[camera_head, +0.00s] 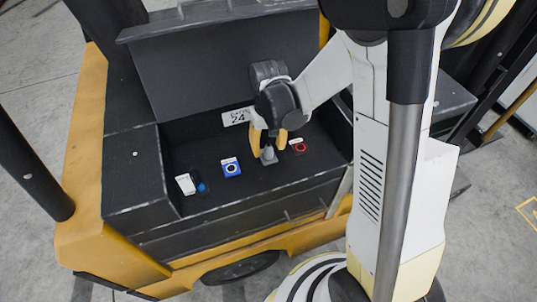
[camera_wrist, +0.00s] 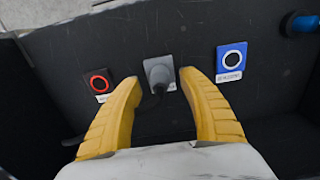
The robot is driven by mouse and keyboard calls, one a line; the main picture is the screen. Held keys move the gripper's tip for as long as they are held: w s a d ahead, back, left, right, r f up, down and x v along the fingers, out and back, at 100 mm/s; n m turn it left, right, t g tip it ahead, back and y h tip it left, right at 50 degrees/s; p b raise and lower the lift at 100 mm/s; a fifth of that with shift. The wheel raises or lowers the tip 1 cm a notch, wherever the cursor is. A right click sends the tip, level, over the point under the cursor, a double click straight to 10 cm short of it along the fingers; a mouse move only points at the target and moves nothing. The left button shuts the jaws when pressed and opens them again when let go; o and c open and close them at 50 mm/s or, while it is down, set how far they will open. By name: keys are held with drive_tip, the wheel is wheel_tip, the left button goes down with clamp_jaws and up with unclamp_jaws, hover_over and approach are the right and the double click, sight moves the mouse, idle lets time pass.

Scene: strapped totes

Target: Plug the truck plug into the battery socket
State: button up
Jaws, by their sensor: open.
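A grey plug-like piece (camera_head: 268,154) sits on the dark battery compartment panel of the yellow truck. It also shows in the wrist view (camera_wrist: 158,70), with a dark cable coming from it. My gripper (camera_head: 268,150) is open, with its yellow fingers on either side of the grey piece. In the wrist view my gripper (camera_wrist: 160,78) shows small gaps beside it. A blue square socket with a white ring (camera_head: 231,167) lies to its left in the head view and to its right in the wrist view (camera_wrist: 231,61). Its label is too small to read.
A red-ringed black socket (camera_head: 300,146) lies on the grey piece's other side, also in the wrist view (camera_wrist: 99,83). A blue cylindrical connector (camera_head: 201,187) is beside a white label (camera_head: 185,184). A raised dark lid (camera_head: 200,75) stands behind; compartment walls surround the panel.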

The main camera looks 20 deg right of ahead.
sight(268, 141)
wheel_tip(268, 141, down, 3)
drive_tip(key=shift+f+b, duration=0.15)
drive_tip(key=shift+b, duration=0.9)
idle(0.7)
clamp_jaws()
drive_tip(key=shift+r, duration=0.25)
drive_tip(key=shift+r+p, duration=1.75)
drive_tip(key=shift+r, duration=1.1)
drive_tip(key=shift+r, duration=0.1)
drive_tip(key=shift+r+p, duration=1.95)
drive_tip(key=shift+r, duration=0.95)
